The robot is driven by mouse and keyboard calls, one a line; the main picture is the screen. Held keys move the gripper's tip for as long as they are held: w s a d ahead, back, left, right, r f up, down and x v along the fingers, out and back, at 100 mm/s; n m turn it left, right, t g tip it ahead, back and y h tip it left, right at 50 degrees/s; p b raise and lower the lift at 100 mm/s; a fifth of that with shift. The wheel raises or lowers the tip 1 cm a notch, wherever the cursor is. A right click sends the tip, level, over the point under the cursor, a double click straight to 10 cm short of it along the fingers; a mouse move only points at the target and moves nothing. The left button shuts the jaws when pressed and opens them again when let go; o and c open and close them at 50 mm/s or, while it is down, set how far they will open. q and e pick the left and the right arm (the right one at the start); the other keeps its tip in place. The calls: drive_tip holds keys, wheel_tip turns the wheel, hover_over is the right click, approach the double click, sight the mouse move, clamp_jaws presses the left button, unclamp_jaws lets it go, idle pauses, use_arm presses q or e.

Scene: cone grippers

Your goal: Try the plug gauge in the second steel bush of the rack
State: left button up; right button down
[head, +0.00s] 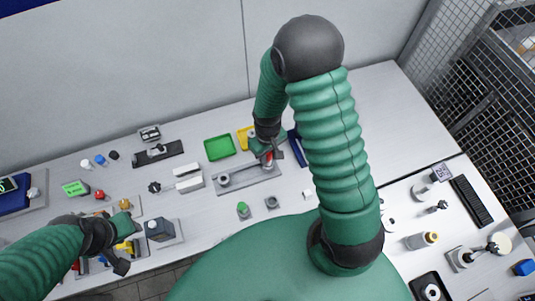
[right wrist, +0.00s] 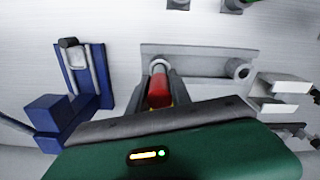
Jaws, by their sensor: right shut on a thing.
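The grey rack (head: 247,180) lies mid-table in the head view. A steel bush (head: 223,180) stands at its left end; in the right wrist view this bush (right wrist: 240,70) is on the right, its bore open. My right gripper (head: 267,154) is shut on the red handle of the plug gauge (right wrist: 158,88), over the rack's other end. My left gripper (head: 124,248) is open at the left, away from the rack.
A green tray (head: 219,148) and a yellow item (head: 244,138) lie behind the rack. A blue stand (right wrist: 83,85) is close beside my right gripper. White blocks (head: 188,177) lie left of the rack. A green-topped piece (head: 243,210) and a small grey block (head: 272,203) stand in front.

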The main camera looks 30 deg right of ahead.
drive_tip(key=shift+f+b, duration=1.05)
drive_tip(key=shift+f, duration=0.5)
drive_tip(key=shift+r, duration=0.1)
idle(0.8)
drive_tip(key=shift+r+p, duration=1.85)
drive_tip(key=shift+r, duration=0.1)
wheel_tip(320, 180, up, 5)
drive_tip(key=p, duration=0.4)
drive_tip(key=shift+p, duration=0.3)
